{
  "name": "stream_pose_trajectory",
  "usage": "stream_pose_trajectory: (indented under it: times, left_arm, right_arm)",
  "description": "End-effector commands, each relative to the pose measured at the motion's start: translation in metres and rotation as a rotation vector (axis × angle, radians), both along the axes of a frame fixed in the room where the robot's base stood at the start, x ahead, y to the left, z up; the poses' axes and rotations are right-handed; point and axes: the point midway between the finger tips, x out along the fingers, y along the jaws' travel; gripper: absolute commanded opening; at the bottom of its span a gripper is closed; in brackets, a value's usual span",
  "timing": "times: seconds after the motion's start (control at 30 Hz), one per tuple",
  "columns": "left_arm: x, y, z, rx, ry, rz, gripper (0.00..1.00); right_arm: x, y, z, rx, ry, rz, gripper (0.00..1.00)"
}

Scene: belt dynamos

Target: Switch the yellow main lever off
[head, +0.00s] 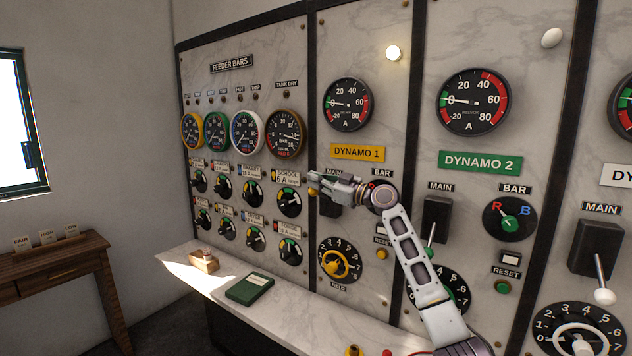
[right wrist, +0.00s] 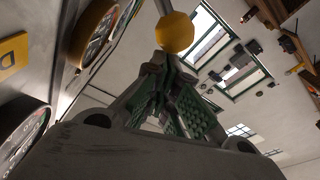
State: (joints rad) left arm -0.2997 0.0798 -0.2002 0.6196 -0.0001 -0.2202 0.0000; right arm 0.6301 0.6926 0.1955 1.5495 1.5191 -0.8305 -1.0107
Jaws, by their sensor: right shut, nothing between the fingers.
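The yellow main lever's round knob (head: 312,191) shows at the fingertips of my right gripper (head: 318,181), in front of the DYNAMO 1 panel. Its black switch box (head: 330,208) is mostly hidden behind the gripper, and so is the lever's stem in the head view. In the right wrist view the yellow knob (right wrist: 174,33) sits just beyond the tips of the shut fingers (right wrist: 172,65), on a pale stem coming from the top edge. The fingers hold nothing; I cannot tell whether they touch the knob. My left gripper is not in view.
The DYNAMO 2 main lever with a green knob (head: 429,253) and a white-knobbed lever (head: 604,296) hang down to the right. The yellow field wheel (head: 335,264) is below. A green book (head: 250,289) and a small wooden block (head: 204,261) lie on the ledge.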

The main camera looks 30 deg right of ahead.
Motion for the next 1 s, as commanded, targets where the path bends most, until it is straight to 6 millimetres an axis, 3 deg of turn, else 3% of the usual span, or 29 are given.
stream_pose_trajectory:
  times: [1.0]
  left_arm:
    - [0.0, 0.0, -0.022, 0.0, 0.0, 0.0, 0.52]
  right_arm:
    - [-0.002, 0.006, -0.008, -0.058, -0.024, 0.001, 0.0]
